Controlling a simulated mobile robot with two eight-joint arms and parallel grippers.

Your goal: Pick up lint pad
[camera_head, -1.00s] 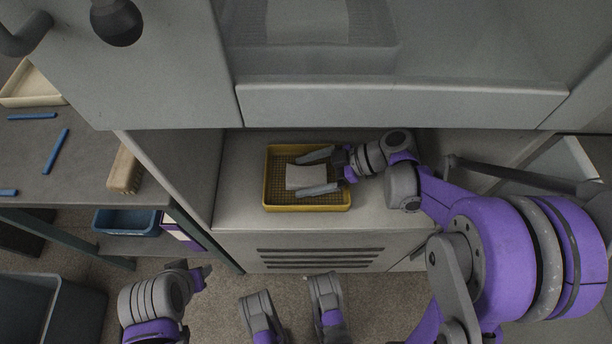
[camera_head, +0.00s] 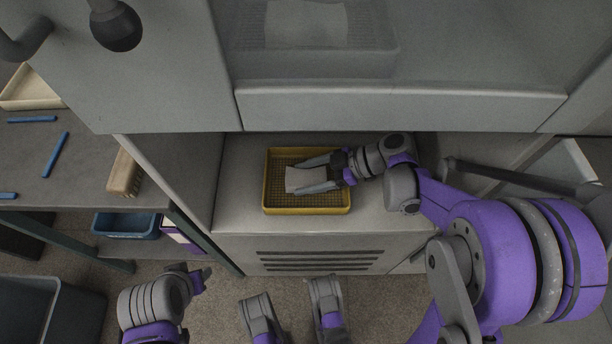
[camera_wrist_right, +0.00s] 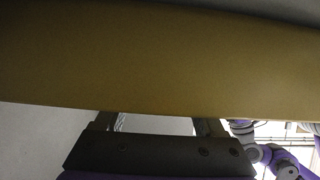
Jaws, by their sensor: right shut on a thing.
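The lint pad (camera_head: 298,179), a pale, roughly rectangular piece, is in the yellow tray (camera_head: 307,210) in the machine's lower opening. My right gripper (camera_head: 312,176) reaches in from the right in the head view. Its two grey fingers are shut on the pad, one on its far side and one on its near side. I cannot tell whether the pad touches the tray floor. In the right wrist view the yellow tray wall (camera_wrist_right: 160,65) fills much of the picture and hides the fingertips. My left gripper (camera_head: 198,278) is at lower left, away from the tray; its fingers are unclear.
The machine front (camera_head: 400,107) overhangs the tray's ledge. At left, a grey table (camera_head: 50,180) carries blue sticks (camera_head: 56,155), a tan brush-like block (camera_head: 124,172) and a cream tray (camera_head: 32,88). A blue bin (camera_head: 126,225) sits below. Bare ledge lies right of the yellow tray.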

